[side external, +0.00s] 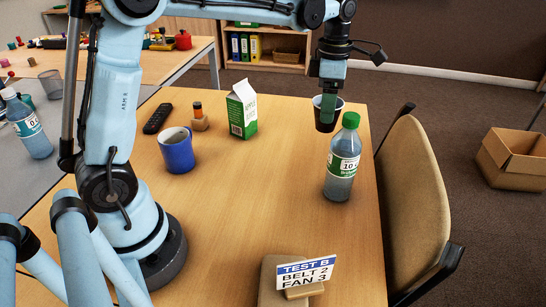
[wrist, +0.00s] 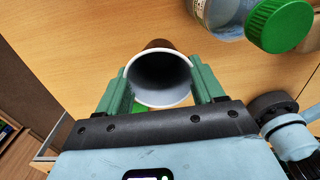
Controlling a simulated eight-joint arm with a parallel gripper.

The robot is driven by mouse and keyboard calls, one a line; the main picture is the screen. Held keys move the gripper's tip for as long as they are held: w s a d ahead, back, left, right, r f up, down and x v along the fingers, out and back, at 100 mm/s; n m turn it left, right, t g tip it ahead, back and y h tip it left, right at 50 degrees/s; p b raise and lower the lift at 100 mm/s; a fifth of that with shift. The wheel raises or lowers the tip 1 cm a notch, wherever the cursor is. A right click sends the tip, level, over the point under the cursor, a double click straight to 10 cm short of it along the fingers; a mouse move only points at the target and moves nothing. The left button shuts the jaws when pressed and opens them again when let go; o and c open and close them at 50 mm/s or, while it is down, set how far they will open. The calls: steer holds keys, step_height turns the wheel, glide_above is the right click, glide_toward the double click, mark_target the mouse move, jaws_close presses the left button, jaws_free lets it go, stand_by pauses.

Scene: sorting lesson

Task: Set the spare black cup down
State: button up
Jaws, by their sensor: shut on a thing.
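The black cup (side external: 323,127) has a white rim and is upright in the side external view, near the table's far right edge. It also shows in the wrist view (wrist: 161,92), mouth toward the camera and apparently empty. My gripper (side external: 328,112) is shut on it from above, with a green finger on either side of the cup in the wrist view (wrist: 162,75). I cannot tell whether the cup's base touches the table (side external: 240,200).
A green-capped bottle (side external: 342,165) stands close to the cup, in front and to its right. A sign (side external: 300,275) is at the front. The table's middle is clear.

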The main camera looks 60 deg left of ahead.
steer(key=shift+w+d+f, duration=0.15)
steer(key=shift+w, duration=0.3)
steer(key=shift+w+d+f, duration=0.15)
steer(key=shift+w, duration=0.25)
steer(key=shift+w+a+f, duration=0.1)
steer(key=shift+w+f, duration=0.1)
steer(key=shift+w+a+f, duration=0.55)
steer(key=shift+a+f, duration=1.25)
steer(key=shift+w+a+f, duration=0.6)
steer(key=shift+a+f, duration=1.2)
steer(key=shift+w+a+f, duration=0.55)
steer(key=shift+a+f, duration=1.25)
steer(key=shift+f, duration=0.15)
steer(key=o, duration=1)
